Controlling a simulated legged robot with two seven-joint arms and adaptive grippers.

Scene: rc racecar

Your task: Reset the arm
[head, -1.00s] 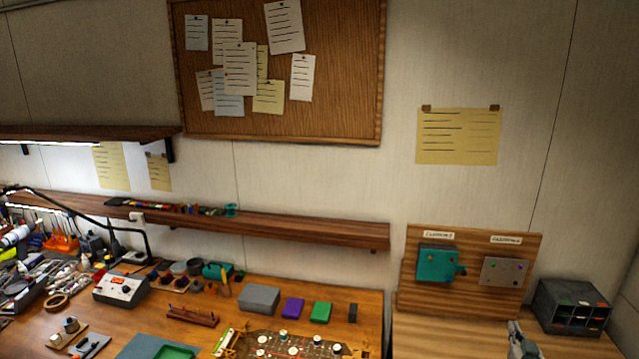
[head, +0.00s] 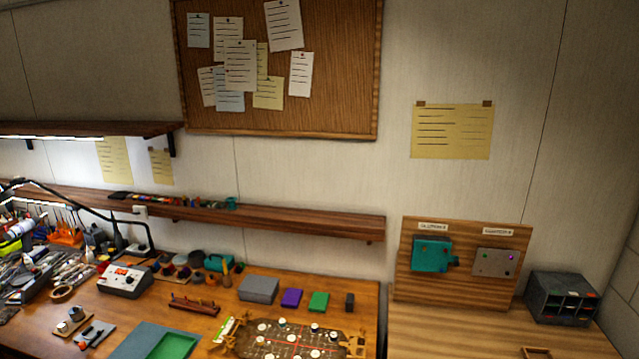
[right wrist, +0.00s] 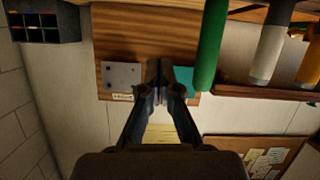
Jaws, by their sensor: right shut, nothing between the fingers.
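My right gripper (right wrist: 160,85) shows in the right wrist view with its two dark fingers together and nothing between them. That view is upside down. Beyond the fingers is the wooden panel (right wrist: 125,50) with a grey plate (right wrist: 121,75) and a teal block (right wrist: 184,78). The gripper appears apart from the panel. In the head view the same panel (head: 409,281) stands at the right, with the teal block (head: 431,254) and grey plate (head: 495,262) on it. Neither gripper shows in the head view now.
A grey drawer unit (head: 561,298) stands right of the panel. The racecar-like chassis board (head: 290,339) lies on the workbench (head: 240,309) at the front. A shelf (head: 300,226) runs along the wall. In the wrist view, a green cylinder (right wrist: 210,45) is close to the gripper's right.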

